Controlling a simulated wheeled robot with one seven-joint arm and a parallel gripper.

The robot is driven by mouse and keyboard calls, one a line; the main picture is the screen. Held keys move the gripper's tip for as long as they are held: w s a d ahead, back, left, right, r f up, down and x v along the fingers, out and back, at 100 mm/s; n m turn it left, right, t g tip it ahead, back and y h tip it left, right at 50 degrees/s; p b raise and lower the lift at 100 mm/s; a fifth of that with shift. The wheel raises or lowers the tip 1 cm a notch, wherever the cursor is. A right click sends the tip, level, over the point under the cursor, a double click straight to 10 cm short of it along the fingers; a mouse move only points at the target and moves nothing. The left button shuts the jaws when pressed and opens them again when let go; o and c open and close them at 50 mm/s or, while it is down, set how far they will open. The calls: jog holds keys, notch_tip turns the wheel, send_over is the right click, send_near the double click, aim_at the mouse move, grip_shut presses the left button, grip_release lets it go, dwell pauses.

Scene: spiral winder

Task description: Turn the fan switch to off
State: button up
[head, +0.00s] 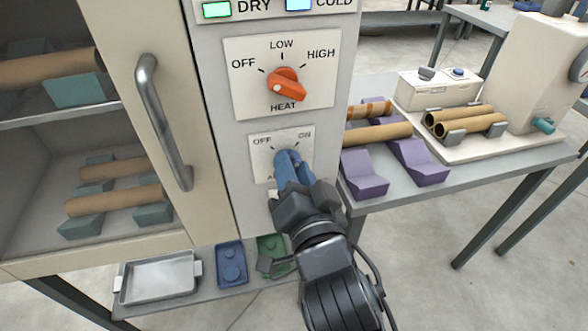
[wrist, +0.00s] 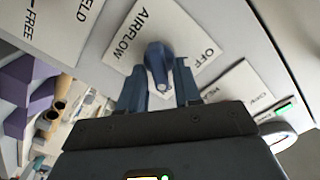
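The fan switch (wrist: 158,58) is a blue knob on a white plate (head: 256,166) marked OFF at upper left and ON at upper right, with AIRFLOW below. It sits on the grey panel under the orange heat knob. My gripper (head: 289,172) is at the fan switch, with one finger on each side of it; the wrist view shows the fingers (wrist: 158,85) close against the knob's sides. The fingers and wrist cover most of the knob in the head view. I cannot clearly read which mark it points to.
The orange heat knob (head: 286,84) is just above. A cabinet door handle (head: 163,122) sticks out at left. Below are a metal tray (head: 158,279) and a blue tray (head: 231,266). A table at right holds cardboard tubes (head: 378,134) on purple cradles (head: 364,175).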

grip_shut()
jog(key=shift+n, duration=0.4)
jog(key=n+p, duration=0.1)
jog(key=n, duration=0.4)
jog(key=n+p, duration=0.1)
jog(key=n, duration=0.9)
jog(key=shift+s+a+p, duration=0.15)
jog(key=shift+a+p, duration=0.25)
dwell(0.4)
jog(key=shift+o, duration=1.1)
grip_release()
